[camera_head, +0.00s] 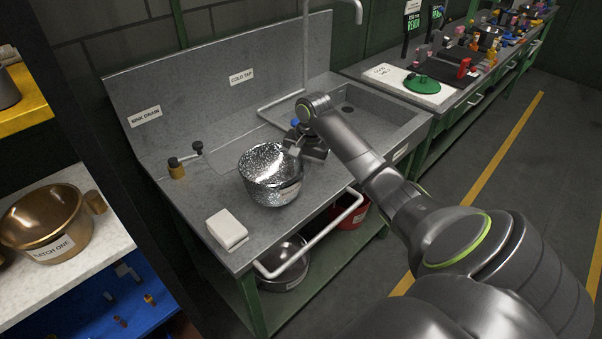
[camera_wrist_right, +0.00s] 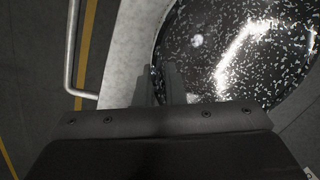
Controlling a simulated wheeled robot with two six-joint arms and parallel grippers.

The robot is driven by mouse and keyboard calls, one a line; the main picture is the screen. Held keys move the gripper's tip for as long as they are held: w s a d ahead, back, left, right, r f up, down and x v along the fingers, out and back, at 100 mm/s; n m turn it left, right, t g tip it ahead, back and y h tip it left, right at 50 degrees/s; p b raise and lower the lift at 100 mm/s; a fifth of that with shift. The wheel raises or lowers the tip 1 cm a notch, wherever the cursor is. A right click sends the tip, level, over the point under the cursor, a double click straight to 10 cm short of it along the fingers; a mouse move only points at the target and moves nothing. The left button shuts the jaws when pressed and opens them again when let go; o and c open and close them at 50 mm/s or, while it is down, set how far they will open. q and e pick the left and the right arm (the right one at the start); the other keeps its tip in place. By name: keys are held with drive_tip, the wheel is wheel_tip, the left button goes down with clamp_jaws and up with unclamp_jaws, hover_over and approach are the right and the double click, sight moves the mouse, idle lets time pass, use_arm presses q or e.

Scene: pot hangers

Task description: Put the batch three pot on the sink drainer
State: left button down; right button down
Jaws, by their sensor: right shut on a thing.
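A speckled black-and-white pot (camera_head: 268,188) is over the grey sink drainer (camera_head: 215,180), left of the basin. It is upright, and its front label is too small to read. I cannot tell whether its base touches the metal. My right gripper (camera_head: 297,150) is shut on the pot's right rim. In the right wrist view the fingers (camera_wrist_right: 164,84) pinch the edge of the pot (camera_wrist_right: 245,50), whose speckled inside looks empty. My left gripper is not in view.
A white block (camera_head: 227,229) lies at the drainer's front left corner. A small brass-coloured fitting (camera_head: 176,168) stands behind. A rail (camera_head: 310,245) runs along the front. A steel pot (camera_head: 285,262) and a red container (camera_head: 352,215) are below. A brass pot (camera_head: 45,222) sits on the left shelf.

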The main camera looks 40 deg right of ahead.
drive_tip(key=shift+f, duration=0.85)
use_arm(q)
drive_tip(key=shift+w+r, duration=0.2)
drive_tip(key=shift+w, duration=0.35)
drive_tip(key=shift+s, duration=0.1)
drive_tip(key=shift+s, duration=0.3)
use_arm(e)
drive_tip(key=c, duration=1.5)
unclamp_jaws()
drive_tip(key=shift+f, duration=0.1)
